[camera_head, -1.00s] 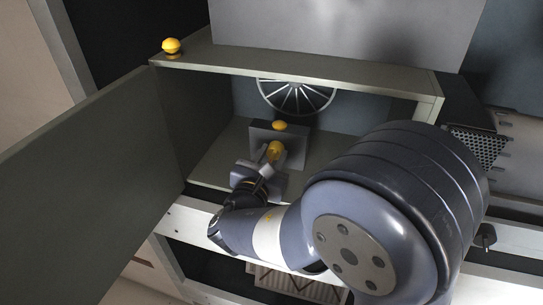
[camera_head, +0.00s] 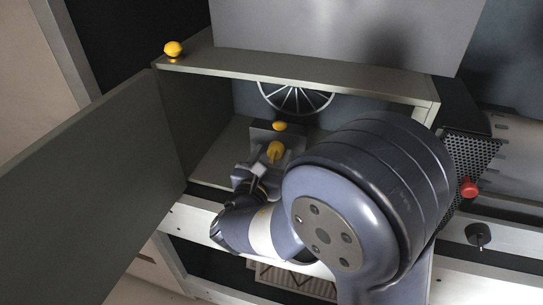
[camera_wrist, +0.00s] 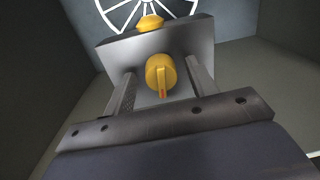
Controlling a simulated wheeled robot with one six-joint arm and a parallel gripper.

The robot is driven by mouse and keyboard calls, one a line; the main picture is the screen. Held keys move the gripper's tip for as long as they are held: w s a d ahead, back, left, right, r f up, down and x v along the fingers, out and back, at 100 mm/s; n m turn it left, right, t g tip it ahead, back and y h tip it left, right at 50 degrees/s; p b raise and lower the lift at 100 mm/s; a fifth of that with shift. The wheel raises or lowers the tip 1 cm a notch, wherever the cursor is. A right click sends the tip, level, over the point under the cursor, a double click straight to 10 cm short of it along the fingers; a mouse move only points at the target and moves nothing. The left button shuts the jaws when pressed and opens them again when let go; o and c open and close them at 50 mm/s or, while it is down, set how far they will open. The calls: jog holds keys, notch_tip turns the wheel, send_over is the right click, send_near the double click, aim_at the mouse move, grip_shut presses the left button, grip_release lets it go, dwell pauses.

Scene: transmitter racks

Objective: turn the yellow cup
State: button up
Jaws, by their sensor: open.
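The yellow cup (camera_wrist: 160,76) is a round, knob-like piece with a raised ridge and a small orange-red mark at its lower end. It sits on the front of a grey box (camera_wrist: 190,33) inside the open cabinet. In the head view the yellow cup (camera_head: 275,152) shows just beyond my gripper (camera_head: 260,170). In the wrist view my gripper (camera_wrist: 162,88) is open, with one finger on each side of the cup and a visible gap to each. I cannot tell how deep the fingers reach along it.
A yellow dome (camera_head: 279,126) tops the grey box. Another yellow button (camera_head: 173,49) stands on the cabinet top. A spoked vent (camera_head: 296,97) is behind the box. The open door (camera_head: 90,185) stands left. A red button (camera_head: 467,187) and black knob (camera_head: 478,234) are right.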

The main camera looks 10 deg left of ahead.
jog(key=s, duration=0.3)
jog(key=s+a, duration=0.1)
jog(key=s, duration=0.3)
jog(key=s+a, duration=0.1)
jog(key=s, duration=0.2)
jog(key=shift+s+p, duration=0.3)
jog(key=shift+p, duration=0.05)
jog(key=w, duration=0.3)
jog(key=w+d, duration=0.1)
jog(key=w, duration=0.3)
jog(key=w+d, duration=0.1)
jog(key=w, duration=0.2)
jog(key=shift+w+b, duration=0.2)
jog(key=shift+b, duration=0.15)
jog(key=shift+w+f, duration=0.1)
jog(key=shift+w, duration=0.1)
jog(key=shift+m+b, duration=0.5)
jog(key=shift+s+r, duration=0.1)
jog(key=shift+r, duration=0.1)
